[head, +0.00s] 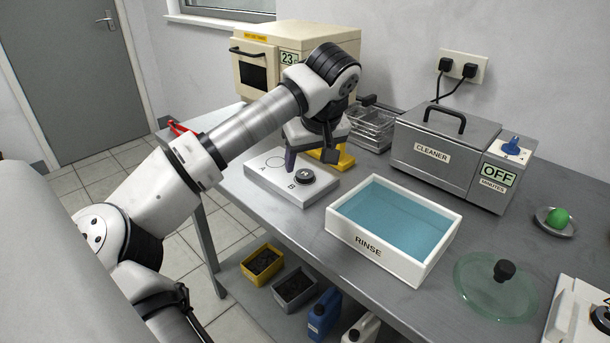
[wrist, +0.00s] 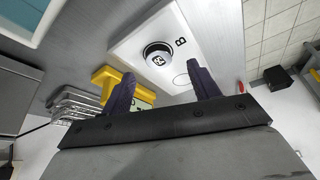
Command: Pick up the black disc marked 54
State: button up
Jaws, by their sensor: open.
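The black disc (head: 304,176) sits on spot B of a white block (head: 285,197) on the grey bench. In the wrist view the disc (wrist: 158,56) shows a pale round top with a dark marking that looks like 54. The circle by letter A on the block is empty. My gripper (head: 290,163) is over the back part of the block, to the left of the disc in the head view. In the wrist view its two dark fingers (wrist: 161,78) are spread apart with nothing between them, and the disc lies beyond their tips.
A yellow stand (head: 345,158) is just behind my gripper. The white RINSE tray (head: 375,257) of blue liquid is right of the block. An oven (head: 270,55) is behind.

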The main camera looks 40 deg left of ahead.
aim_at(305, 174)
jog(key=shift+x, duration=2)
jog(key=shift+d, duration=0.1)
jog(key=c, duration=1.1)
